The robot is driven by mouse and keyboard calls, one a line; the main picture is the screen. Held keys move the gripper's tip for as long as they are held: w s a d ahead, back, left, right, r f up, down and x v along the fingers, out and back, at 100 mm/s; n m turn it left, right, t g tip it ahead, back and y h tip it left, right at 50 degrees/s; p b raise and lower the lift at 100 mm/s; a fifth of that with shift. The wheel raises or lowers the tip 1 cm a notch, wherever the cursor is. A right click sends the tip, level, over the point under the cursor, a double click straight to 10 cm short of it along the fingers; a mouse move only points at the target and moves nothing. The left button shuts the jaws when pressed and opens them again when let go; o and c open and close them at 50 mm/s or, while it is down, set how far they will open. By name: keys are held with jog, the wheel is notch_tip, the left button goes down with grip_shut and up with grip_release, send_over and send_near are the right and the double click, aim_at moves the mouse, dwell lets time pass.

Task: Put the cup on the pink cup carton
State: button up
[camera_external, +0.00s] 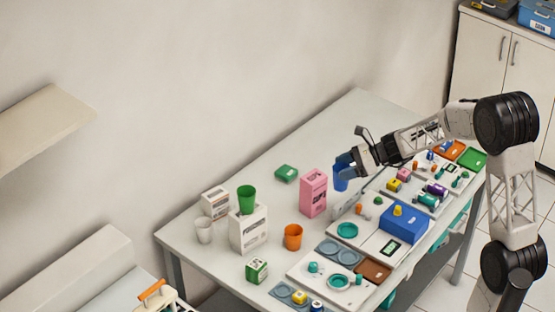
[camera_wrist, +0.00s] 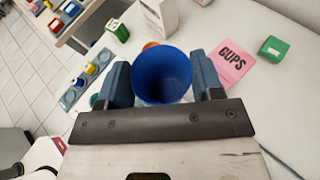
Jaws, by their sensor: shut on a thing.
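My gripper (camera_external: 348,163) is shut on a blue cup (camera_external: 341,177), which hangs upright to the right of the pink cup carton (camera_external: 313,193). In the wrist view the blue cup (camera_wrist: 162,77) sits between the two fingers of my gripper (camera_wrist: 162,82), its open rim facing the camera. The pink carton (camera_wrist: 231,60), marked CUPS, stands upright on the table and is apart from the cup. I cannot tell exactly how far the cup is above the table.
A green cup (camera_external: 246,198) stands on a white carton (camera_external: 248,230). Trays with small dental items, including a blue box (camera_external: 403,222), fill the right side.

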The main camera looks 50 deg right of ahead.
jog(key=w+d+f, duration=0.1)
jog(key=w+d, duration=0.3)
jog(key=w, duration=0.9)
jog(key=shift+w+f, duration=0.15)
jog(key=shift+f, duration=1.75)
jog(key=shift+f, duration=0.1)
jog(key=o, duration=0.9)
jog(key=shift+d, duration=0.1)
jog(key=v, duration=1.2)
